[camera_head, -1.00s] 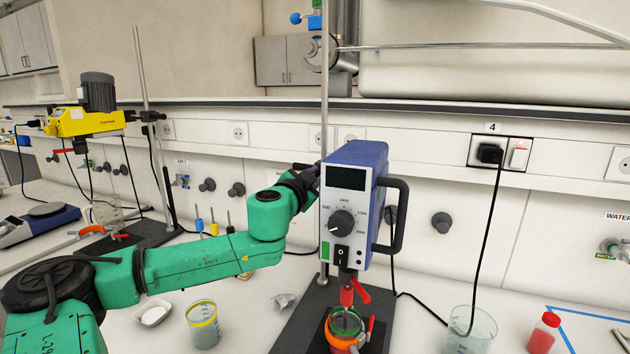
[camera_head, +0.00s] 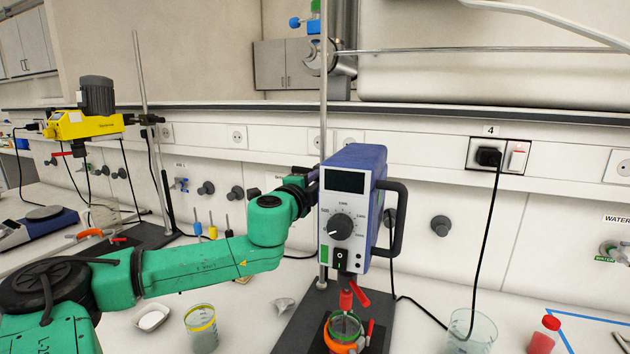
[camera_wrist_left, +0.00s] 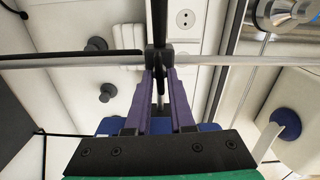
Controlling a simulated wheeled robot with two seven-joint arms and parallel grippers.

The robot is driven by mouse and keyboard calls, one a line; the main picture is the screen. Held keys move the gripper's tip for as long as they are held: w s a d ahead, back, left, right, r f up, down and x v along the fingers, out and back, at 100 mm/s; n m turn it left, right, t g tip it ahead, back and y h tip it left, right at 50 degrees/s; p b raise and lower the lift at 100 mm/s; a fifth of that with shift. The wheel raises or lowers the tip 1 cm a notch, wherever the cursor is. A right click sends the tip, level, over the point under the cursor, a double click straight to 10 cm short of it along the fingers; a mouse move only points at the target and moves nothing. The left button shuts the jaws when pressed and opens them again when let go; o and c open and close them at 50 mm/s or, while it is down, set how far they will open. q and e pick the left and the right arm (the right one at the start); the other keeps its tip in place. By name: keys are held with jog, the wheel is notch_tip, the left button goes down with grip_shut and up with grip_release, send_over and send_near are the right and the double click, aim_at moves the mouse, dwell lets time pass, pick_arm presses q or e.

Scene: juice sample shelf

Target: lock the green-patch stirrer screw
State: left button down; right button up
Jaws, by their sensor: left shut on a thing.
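The green-patch stirrer (camera_head: 350,207) has a blue housing, a pale front with a dial and a small green patch at its lower left. It is mounted at a vertical metal rod (camera_head: 324,105). My left gripper (camera_head: 315,178) reaches behind its left side, where the stirrer partly hides the fingers. In the left wrist view its purple fingers (camera_wrist_left: 159,72) are shut on a small dark piece, apparently the stirrer screw (camera_wrist_left: 158,54), at the crossing of the rods. The fingers hide most of the screw, and the stirrer hides it in the head view.
A yellow stirrer (camera_head: 85,123) stands on its own stand at the left. Below the blue stirrer is a vessel (camera_head: 345,326) in an orange clamp. Beakers (camera_head: 202,330) (camera_head: 472,335) and a red bottle (camera_head: 545,336) stand on the bench. A black cable (camera_head: 488,235) hangs at the right.

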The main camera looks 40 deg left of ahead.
pick_arm(q)
jog(key=shift+m, duration=0.6)
jog(key=c, duration=0.8)
grip_release()
jog(key=shift+o, duration=0.2)
jog(key=b+v, duration=0.9)
jog(key=v, duration=0.5)
jog(key=shift+s+d, duration=0.2)
jog(key=shift+s, duration=0.05)
